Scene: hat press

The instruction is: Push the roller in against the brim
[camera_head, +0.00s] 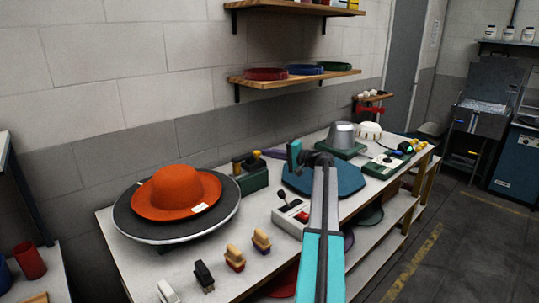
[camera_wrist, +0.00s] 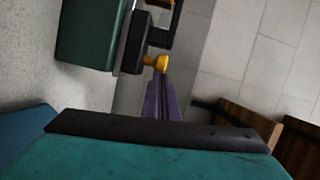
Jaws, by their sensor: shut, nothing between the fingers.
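The orange hat (camera_head: 178,188) lies brim down on a dark round plate (camera_head: 130,228) at the left of the bench. Just right of the plate stands a green box (camera_head: 255,180) with a dark roller mechanism and a yellow knob (camera_head: 257,153) on top. In the wrist view the green box (camera_wrist: 88,35), a dark block and bracket (camera_wrist: 135,45) and the yellow knob (camera_wrist: 155,62) show. My gripper (camera_wrist: 162,72) has purple fingers, shut and empty, with their tips at the knob; I cannot tell if they touch. Whether the roller meets the brim is too small to tell.
A blue plate (camera_head: 350,180) lies under my arm. A white box with a dark lever (camera_head: 288,215) and several small blocks stand along the front edge. A grey metal form (camera_head: 343,137) stands farther right. The wall is close behind the bench.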

